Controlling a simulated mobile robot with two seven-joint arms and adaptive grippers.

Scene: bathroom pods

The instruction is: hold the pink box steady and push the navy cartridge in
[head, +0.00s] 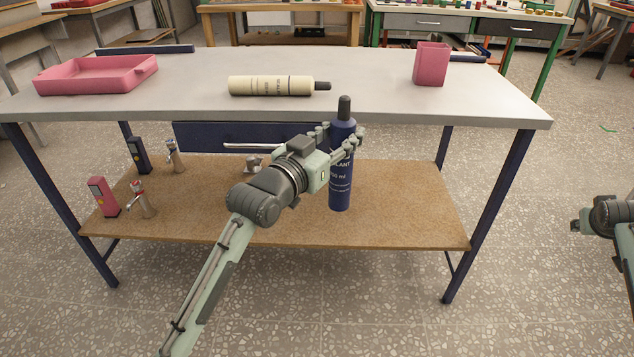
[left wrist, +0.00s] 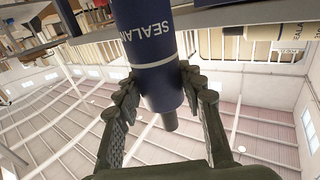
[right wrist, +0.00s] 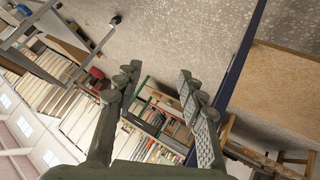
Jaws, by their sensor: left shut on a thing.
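The pink box (head: 431,65) stands upright near the back right of the grey table, with an open top. The navy cartridge (head: 341,185) is upright with its dark nozzle up, in front of the table's front edge. My left gripper (head: 342,141) is shut on its upper part. In the left wrist view the cartridge (left wrist: 150,45) shows "SEALANT" lettering between the fingers. A cream cartridge (head: 270,86) lies on its side on the table. My right gripper (right wrist: 156,85) is open and empty. In the head view it is at the right edge, away from the table.
A pink tray (head: 95,75) sits on the table's left part. The table top (head: 370,105) is clear between the cream cartridge and pink box. The brown lower shelf (head: 400,205) holds taps and small pink and navy dispensers at left. A navy drawer (head: 200,135) hangs under the table.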

